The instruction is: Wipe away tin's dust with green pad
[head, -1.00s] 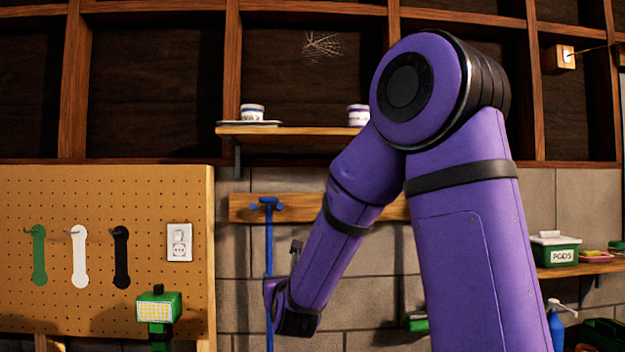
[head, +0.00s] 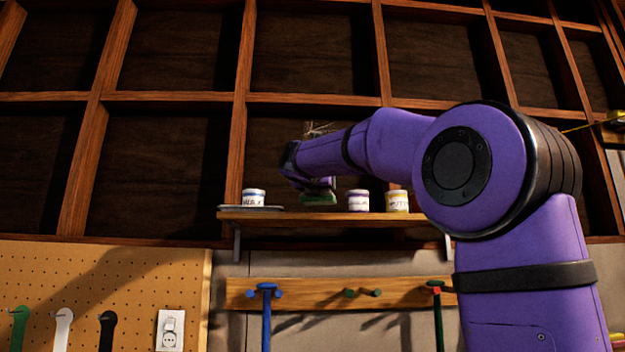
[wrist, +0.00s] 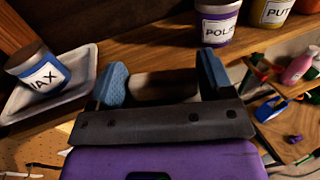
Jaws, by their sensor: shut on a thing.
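My gripper (head: 312,186) is above the shelf, between the WAX tin (head: 253,198) and the POLISH tin (head: 358,201). It is shut on the green pad (head: 319,198), which hangs just over the shelf board. In the wrist view a brownish block (wrist: 165,88), seemingly the pad's back, sits between the blue fingers; its green face is hidden. The WAX tin (wrist: 40,72) stands on a pale tray (wrist: 68,88), and its top looks brown, perhaps dusty. The POLISH tin also shows in the wrist view (wrist: 216,24). The pad appears apart from both tins.
A PUTTY tin (head: 397,201) stands right of POLISH on the wooden shelf (head: 330,217). Cobweb-like marks (head: 320,127) are on the wall behind my arm. Below are a hook rail (head: 330,293) and a pegboard (head: 100,270).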

